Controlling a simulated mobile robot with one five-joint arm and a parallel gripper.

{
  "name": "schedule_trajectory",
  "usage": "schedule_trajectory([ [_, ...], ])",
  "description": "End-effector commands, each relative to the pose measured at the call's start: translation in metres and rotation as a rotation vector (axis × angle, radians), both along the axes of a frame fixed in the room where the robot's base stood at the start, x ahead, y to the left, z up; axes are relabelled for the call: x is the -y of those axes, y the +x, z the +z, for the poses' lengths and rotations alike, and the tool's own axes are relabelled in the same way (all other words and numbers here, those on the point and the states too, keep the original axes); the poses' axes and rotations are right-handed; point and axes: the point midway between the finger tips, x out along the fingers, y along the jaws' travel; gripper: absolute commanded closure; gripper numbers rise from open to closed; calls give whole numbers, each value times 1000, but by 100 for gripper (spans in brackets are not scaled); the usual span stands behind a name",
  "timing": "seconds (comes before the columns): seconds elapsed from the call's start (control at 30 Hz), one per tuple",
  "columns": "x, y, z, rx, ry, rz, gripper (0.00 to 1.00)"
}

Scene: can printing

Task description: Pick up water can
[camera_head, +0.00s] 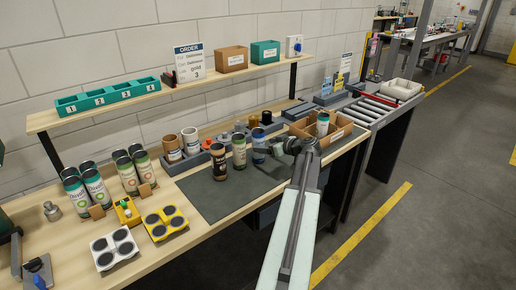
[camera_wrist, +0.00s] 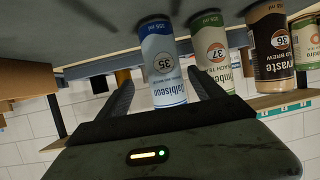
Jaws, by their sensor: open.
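The blue-and-white can marked 35 (camera_wrist: 165,62), likely the water can, stands upright on the dark mat (camera_head: 205,196). In the head view it is the blue can (camera_head: 259,148) at the mat's right part. My gripper (camera_head: 268,150) is open and comes at it from the right. In the wrist view, which is upside down, my two fingers (camera_wrist: 163,86) lie on either side of the can's image. I cannot tell whether they touch it. My gripper partly hides the can's right side in the head view.
A green-and-cream can marked 37 (camera_head: 239,151) stands close beside the blue can, then a brown can marked 36 (camera_head: 219,162). A cardboard box (camera_head: 338,139) holding a can is right behind my gripper. Several cans stand at the left. The mat's front is clear.

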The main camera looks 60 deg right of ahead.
Motion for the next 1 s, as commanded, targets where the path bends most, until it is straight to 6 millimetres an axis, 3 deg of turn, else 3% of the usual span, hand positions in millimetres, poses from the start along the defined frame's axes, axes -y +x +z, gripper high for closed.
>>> schedule_trajectory([
  [0.3, 4, 41, -23, 0, -1, 0, 23],
  [0.53, 5, 45, -22, 0, 0, -1, 23],
  [0.57, 5, 45, -22, 0, 0, -1, 25],
  [0.7, 5, 45, -22, 0, -1, -2, 64],
  [0.8, 5, 45, -22, 0, -1, -2, 86],
  [1.0, 5, 44, -22, 0, -1, -2, 86],
])
